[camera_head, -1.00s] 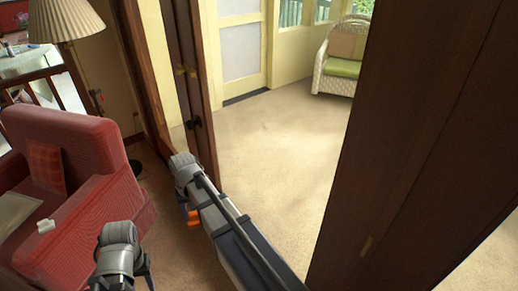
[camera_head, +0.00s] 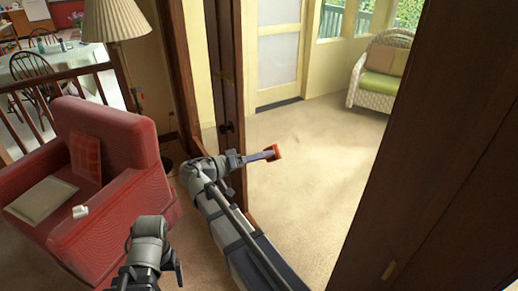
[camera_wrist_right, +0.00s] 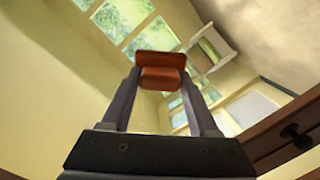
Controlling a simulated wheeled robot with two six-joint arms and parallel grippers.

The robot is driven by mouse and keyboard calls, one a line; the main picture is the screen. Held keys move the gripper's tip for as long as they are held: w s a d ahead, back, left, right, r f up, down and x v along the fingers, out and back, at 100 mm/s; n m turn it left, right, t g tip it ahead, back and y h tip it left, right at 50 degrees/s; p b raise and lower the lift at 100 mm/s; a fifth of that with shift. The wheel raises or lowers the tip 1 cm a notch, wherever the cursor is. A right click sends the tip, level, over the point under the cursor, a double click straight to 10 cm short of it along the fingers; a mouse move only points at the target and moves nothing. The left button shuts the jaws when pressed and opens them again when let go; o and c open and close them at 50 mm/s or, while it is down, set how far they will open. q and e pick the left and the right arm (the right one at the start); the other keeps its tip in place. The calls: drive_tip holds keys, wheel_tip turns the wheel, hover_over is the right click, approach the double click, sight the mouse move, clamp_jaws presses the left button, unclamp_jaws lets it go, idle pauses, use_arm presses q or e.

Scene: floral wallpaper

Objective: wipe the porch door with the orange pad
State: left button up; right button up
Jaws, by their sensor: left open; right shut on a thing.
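The orange pad (camera_head: 273,152) is held at the tip of my right gripper (camera_head: 262,156), which points right into the doorway. In the right wrist view the pad (camera_wrist_right: 160,77) sits between both fingers, which are shut on it. A cream door with a pale pane (camera_head: 280,55) stands at the far side of the porch room, well away from the pad. A dark wooden door (camera_head: 229,85) with a black knob stands at the near left of the opening, behind my right arm. My left gripper (camera_head: 178,268) is low at left, open; its fingertips show only partly.
A dark wooden panel (camera_head: 445,150) fills the right. A white wicker chair (camera_head: 380,75) stands at the back right. The beige carpet (camera_head: 310,150) between is clear.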

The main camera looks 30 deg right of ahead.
drive_tip(key=shift+h, duration=0.7)
drive_tip(key=shift+w+d+r, duration=0.1)
drive_tip(key=shift+d+r, duration=0.35)
drive_tip(key=shift+d, duration=0.45)
drive_tip(key=shift+w+d+r, duration=0.1)
drive_tip(key=shift+d+r, duration=0.4)
drive_tip(key=shift+d, duration=0.45)
drive_tip(key=shift+w+d+r, duration=0.1)
drive_tip(key=shift+d+r, duration=0.35)
drive_tip(key=shift+d, duration=0.45)
drive_tip(key=shift+d, duration=0.95)
drive_tip(key=shift+s, duration=2)
drive_tip(key=shift+d, duration=0.2)
drive_tip(key=shift+w, duration=0.1)
